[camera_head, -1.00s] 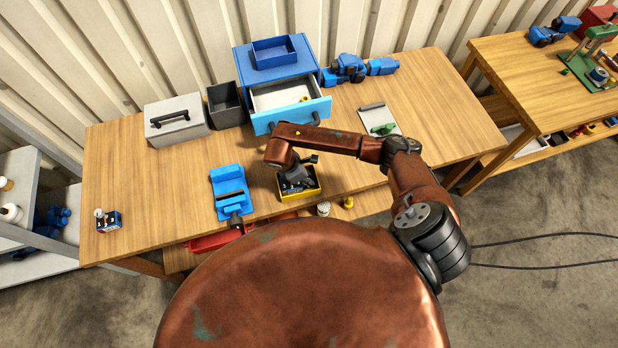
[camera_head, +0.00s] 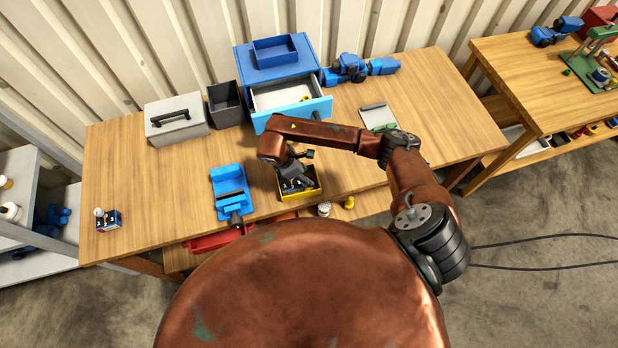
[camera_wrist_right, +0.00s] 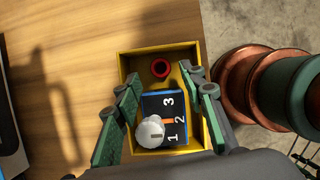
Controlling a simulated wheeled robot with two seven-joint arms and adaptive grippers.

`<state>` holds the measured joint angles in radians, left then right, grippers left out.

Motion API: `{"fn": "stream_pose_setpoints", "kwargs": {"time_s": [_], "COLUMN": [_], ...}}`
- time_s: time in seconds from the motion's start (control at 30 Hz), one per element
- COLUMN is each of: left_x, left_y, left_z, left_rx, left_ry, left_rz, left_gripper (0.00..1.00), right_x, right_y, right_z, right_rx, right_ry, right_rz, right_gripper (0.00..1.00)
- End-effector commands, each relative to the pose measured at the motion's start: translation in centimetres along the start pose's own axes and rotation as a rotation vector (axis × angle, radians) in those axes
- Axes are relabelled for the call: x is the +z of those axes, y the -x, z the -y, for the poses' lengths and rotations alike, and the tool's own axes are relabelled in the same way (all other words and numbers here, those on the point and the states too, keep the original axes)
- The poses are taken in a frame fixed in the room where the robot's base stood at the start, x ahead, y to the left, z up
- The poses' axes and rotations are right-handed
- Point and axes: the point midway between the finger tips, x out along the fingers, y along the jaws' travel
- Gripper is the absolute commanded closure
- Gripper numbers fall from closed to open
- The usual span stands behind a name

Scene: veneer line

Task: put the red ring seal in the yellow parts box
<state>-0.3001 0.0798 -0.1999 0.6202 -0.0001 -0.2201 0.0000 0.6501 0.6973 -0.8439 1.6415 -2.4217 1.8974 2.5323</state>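The yellow parts box (camera_head: 297,195) stands near the front edge of the workbench. It fills the middle of the right wrist view (camera_wrist_right: 123,62). The red ring seal (camera_wrist_right: 160,68) lies inside it near the far wall; I cannot make it out in the head view. A black and blue block with numbers and a white knob (camera_wrist_right: 172,118) is also in the box. My right gripper (camera_wrist_right: 160,75) is open above the box, its green-padded fingers on either side of the block, with nothing visibly gripped. It also shows over the box in the head view (camera_head: 297,180). My left gripper is not in view.
A blue vice (camera_head: 228,185) stands left of the box. Behind are an open drawer (camera_head: 290,108) in a blue cabinet, a grey bin (camera_head: 226,108) and a grey case (camera_head: 177,122). A small knobbed block (camera_head: 108,220) sits far left. The bench's right part is mostly clear.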

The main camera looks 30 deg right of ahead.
Motion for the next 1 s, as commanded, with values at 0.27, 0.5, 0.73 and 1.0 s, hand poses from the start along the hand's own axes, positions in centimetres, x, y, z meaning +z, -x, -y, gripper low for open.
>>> {"fn": "stream_pose_setpoints", "kwargs": {"time_s": [0.27, 0.5, 0.73, 1.0], "left_x": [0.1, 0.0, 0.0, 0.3], "left_y": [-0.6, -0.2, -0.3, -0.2], "left_z": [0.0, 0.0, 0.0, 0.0], "left_rx": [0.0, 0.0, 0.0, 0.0], "left_ry": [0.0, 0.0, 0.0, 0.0], "left_rz": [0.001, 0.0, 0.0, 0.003], "left_gripper": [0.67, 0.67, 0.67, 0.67], "right_x": [0.0, 0.0, 0.0, 0.1], "right_y": [5.7, 7.8, 7.8, 7.8], "right_z": [-0.1, 0.0, 0.0, 0.1], "right_rx": [0.005, 0.001, 0.0, -0.001], "right_ry": [0.0, 0.002, 0.0, -0.002], "right_rz": [0.001, 0.001, 0.001, 0.001], "right_gripper": [0.62, 0.62, 0.62, 0.62]}}
